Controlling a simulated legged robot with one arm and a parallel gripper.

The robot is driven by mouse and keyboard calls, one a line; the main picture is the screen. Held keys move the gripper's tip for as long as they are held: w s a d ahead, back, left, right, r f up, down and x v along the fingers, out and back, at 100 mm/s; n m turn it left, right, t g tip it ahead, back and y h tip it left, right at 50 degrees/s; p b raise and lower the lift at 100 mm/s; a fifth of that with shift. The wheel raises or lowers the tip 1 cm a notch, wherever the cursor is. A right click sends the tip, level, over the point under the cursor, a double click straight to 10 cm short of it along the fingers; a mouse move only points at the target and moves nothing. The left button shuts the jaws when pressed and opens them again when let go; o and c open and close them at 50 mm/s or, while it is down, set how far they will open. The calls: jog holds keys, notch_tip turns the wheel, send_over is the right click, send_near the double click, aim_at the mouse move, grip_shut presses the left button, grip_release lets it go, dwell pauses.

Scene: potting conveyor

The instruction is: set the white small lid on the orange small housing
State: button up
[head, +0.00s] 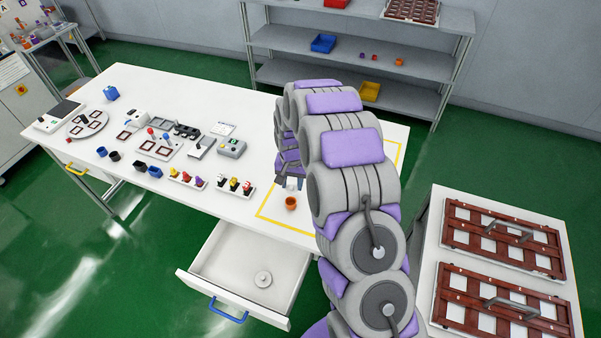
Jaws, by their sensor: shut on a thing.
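The orange small housing (291,203) stands upright near the front edge of the white table, inside a yellow outline. My gripper (290,182) is just above and slightly behind it, pointing down. It is shut on the white small lid (292,184), of which only a small pale part shows between the fingers. The lid appears to be above the housing's rim and apart from it, though the exact gap is hard to tell. My arm hides part of the table behind and to the right.
An open drawer (240,265) below the table's front holds a pale round disc (263,279). Small parts, trays and devices crowd the table's left and middle. A side table (428,290) with red-brown racks stands at right. Shelves (420,62) are behind.

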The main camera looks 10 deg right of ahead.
aim_at(295, 192)
jog(key=shift+m, duration=0.9)
jog(key=f, duration=0.1)
jog(key=a+f, duration=0.1)
jog(key=w+f+p, duration=0.1)
jog(key=shift+a+f, duration=0.3)
jog(key=shift+f, duration=0.05)
jog(key=shift+a+f, duration=0.1)
jog(key=shift+f, duration=0.2)
jog(key=shift+d+f, duration=0.2)
jog(key=shift+f, duration=0.15)
jog(key=shift+d+f, duration=0.95)
jog(key=shift+d, duration=0.25)
jog(key=shift+a+f, duration=0.1)
jog(key=shift+a, duration=1.1)
jog(key=shift+d, duration=1.2)
jog(key=shift+a, duration=0.9)
